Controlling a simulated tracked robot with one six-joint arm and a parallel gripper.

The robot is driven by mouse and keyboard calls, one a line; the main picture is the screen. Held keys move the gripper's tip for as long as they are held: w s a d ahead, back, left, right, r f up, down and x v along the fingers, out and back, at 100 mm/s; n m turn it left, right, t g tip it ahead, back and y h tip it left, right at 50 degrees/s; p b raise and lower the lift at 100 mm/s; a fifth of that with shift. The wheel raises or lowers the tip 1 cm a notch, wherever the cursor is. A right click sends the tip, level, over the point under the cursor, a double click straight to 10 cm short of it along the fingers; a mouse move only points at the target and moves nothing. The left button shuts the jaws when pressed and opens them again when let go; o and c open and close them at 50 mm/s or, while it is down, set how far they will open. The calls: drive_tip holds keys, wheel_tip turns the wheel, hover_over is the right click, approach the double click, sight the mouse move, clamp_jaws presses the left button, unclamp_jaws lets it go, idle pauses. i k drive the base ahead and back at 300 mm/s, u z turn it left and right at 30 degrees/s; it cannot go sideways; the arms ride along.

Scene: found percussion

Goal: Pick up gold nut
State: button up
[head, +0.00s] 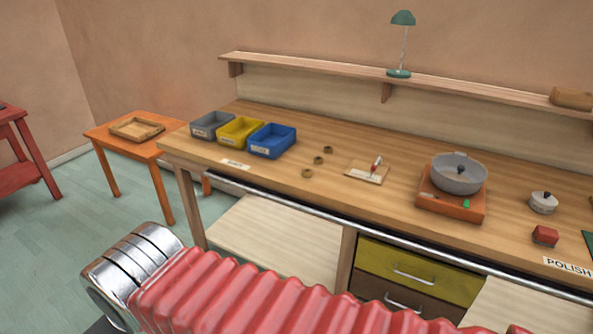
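Three small ring-shaped nuts lie in a slanting row on the wooden workbench (400,205), to the right of the bins. The front nut (307,173) looks the lightest and most golden. The middle nut (318,160) and the back nut (328,150) look darker brown. They lie apart from each other. My arm's red bellows and a silver cylinder cross the bottom of the head view, well in front of the bench. The fingers of my gripper do not show.
Grey (211,125), yellow (240,131) and blue (272,141) bins stand left of the nuts. A small board (355,174) with a red-and-white item and an orange burner (450,207) under a grey pot (459,177) stand right. A metal rail (400,239) runs along the front edge.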

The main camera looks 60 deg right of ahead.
sight(306, 173)
drive_tip(key=z, duration=0.2)
drive_tip(key=i, duration=0.7)
drive_tip(key=z, duration=0.55)
drive_tip(key=i, duration=0.65)
drive_tip(key=z, duration=1.15)
drive_tip(key=i, duration=0.9)
drive_tip(key=z, duration=0.6)
